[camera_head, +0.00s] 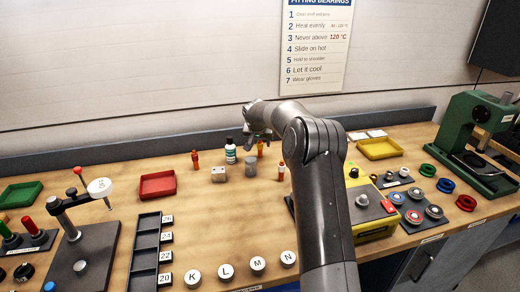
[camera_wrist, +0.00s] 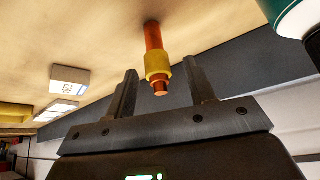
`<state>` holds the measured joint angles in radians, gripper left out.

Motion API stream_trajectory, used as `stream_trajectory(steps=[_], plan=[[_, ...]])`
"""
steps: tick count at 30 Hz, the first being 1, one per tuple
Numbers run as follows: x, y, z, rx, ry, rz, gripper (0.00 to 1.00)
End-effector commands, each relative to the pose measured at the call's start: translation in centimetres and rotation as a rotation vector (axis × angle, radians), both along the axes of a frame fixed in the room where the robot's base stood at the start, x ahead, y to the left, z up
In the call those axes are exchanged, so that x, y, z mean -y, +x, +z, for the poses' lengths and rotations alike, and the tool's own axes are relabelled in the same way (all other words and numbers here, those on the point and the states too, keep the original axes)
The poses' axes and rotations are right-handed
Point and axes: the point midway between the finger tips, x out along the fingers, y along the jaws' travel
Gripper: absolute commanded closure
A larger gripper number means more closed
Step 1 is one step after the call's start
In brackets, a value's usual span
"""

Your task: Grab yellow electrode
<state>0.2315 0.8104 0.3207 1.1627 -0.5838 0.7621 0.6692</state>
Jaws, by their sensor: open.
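The yellow electrode (camera_wrist: 157,66), an orange rod with a yellow collar, stands upright on the bench in the wrist view, which is upside down. In the head view a small part of it (camera_head: 260,148) shows beneath my gripper. My gripper (camera_head: 257,141) is open. In the wrist view my gripper's two fingers (camera_wrist: 160,80) are on either side of the electrode's collar end, with gaps on both sides. No finger visibly touches it.
A teal-labelled bottle (camera_head: 230,151) stands close to the left. A grey cylinder (camera_head: 251,167) and a pale block (camera_head: 218,174) stand in front. Orange-red electrodes stand left (camera_head: 195,160) and right (camera_head: 281,172). A red tray (camera_head: 158,185) lies farther left.

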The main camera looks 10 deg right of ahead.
Motion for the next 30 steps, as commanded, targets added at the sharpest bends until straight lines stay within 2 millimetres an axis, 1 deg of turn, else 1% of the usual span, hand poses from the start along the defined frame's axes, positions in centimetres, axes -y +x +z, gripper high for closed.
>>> stream_trajectory(steps=[1, 2, 19, 30], plan=[[-0.01, -0.01, 0.0, 0.0, 0.0, 0.0, 0.51], [-0.01, -0.01, 0.0, 0.0, 0.0, 0.0, 0.54], [-0.02, -0.02, 0.02, 0.0, 0.0, 0.0, 1.0], [-0.02, 0.01, 0.4, 0.002, -0.001, 0.0, 1.0]])
